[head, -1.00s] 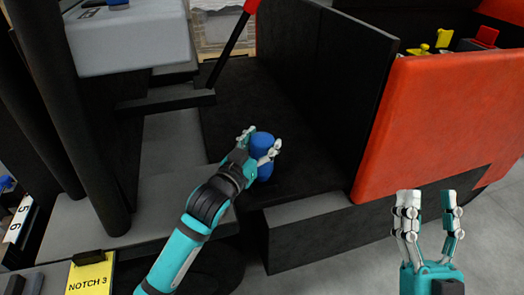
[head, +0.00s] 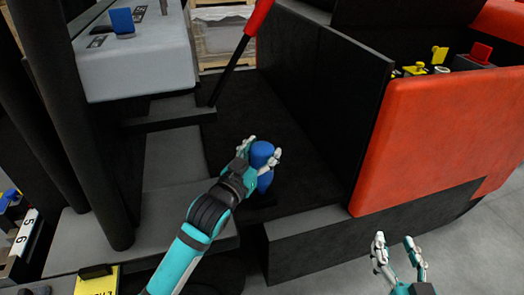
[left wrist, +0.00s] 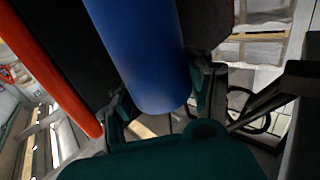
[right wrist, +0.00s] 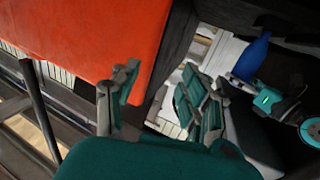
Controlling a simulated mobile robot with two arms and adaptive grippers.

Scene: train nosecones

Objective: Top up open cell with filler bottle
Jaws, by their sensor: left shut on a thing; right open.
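My left gripper (head: 261,150) is shut on a blue bottle (head: 263,163), held roughly upright over the black floor in the middle of the head view. The bottle fills the top middle of the left wrist view (left wrist: 150,50) between the fingers. It also shows at the upper right of the right wrist view (right wrist: 251,58). My right gripper (head: 400,245) is open and empty, in front of the red panel at lower right. Battery cells with yellow and red caps (head: 425,66) show partly behind the red panel; which cell is open I cannot tell.
The red panel (head: 430,125) and a tall black wall (head: 320,90) stand between the bottle and the cells. A red-handled lever (head: 259,17) rises at top middle. A grey console (head: 135,60) is at upper left. Grey floor at lower right is clear.

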